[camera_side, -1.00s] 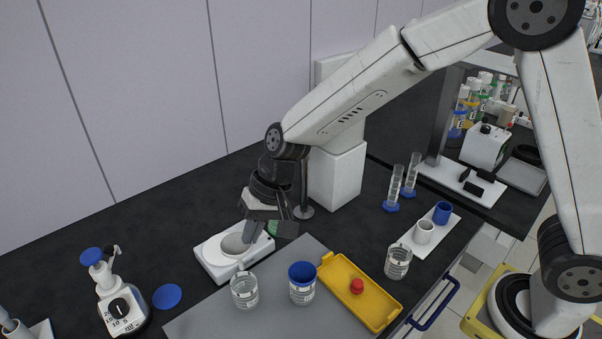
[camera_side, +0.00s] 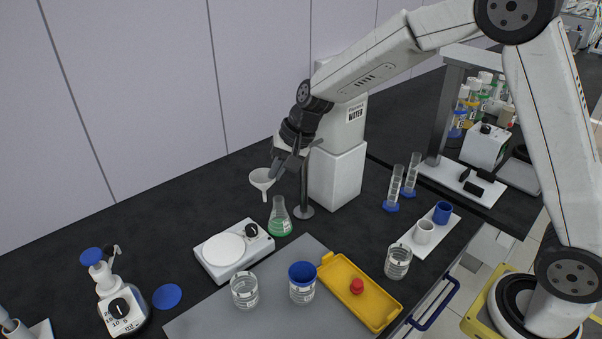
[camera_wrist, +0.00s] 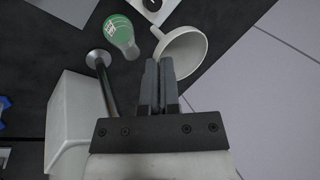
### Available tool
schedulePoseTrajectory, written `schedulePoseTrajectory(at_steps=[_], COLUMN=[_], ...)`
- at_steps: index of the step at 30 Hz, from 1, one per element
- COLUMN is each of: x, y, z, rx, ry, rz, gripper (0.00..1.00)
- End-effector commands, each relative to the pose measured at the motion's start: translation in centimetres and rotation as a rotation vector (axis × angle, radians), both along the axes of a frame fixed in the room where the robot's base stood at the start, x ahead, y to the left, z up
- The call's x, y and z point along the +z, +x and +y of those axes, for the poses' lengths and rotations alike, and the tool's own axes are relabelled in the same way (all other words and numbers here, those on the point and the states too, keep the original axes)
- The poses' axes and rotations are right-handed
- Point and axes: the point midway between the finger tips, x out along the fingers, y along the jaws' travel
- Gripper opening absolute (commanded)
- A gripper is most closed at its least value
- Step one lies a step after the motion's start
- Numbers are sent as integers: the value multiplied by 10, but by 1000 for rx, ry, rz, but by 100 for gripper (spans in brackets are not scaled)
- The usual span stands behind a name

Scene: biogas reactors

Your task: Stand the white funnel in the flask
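The white funnel (camera_side: 262,181) hangs in the air, held at its rim by my gripper (camera_side: 280,165), with its stem pointing down. In the wrist view the funnel (camera_wrist: 182,46) shows at the tips of my gripper (camera_wrist: 160,66), whose fingers are close together at its rim. The flask (camera_side: 279,217), clear glass with green at its base, stands upright on the dark bench. The funnel's stem is above the flask and to its left in the side view, apart from it. The flask (camera_wrist: 119,33) also shows in the wrist view, left of the funnel.
A white hotplate or scale (camera_side: 234,250) stands front-left of the flask. A metal post (camera_side: 304,190) and the white water unit (camera_side: 338,172) stand close on its right. Beakers (camera_side: 245,290), a blue-topped cup (camera_side: 302,283) and a yellow tray (camera_side: 358,290) lie farther forward.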

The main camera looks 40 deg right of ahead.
Motion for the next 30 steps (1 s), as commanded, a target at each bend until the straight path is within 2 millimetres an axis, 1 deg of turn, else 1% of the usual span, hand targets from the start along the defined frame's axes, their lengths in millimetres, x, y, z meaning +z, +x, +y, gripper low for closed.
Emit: schedulePoseTrajectory(at_steps=[1,3,6,9,12,20,30], x=[2,5,7,9,9,7,-9], y=[6,12,17,20,21,21,21], z=[-14,-28,-43,-51,-54,-53,-53], rx=[-36,-72,-109,-130,-138,-137,-137], ry=[0,0,-1,-1,0,0,0], rz=[-3,-5,-9,-10,-9,-9,-9], gripper=[0,0,0,0,0,0,0])
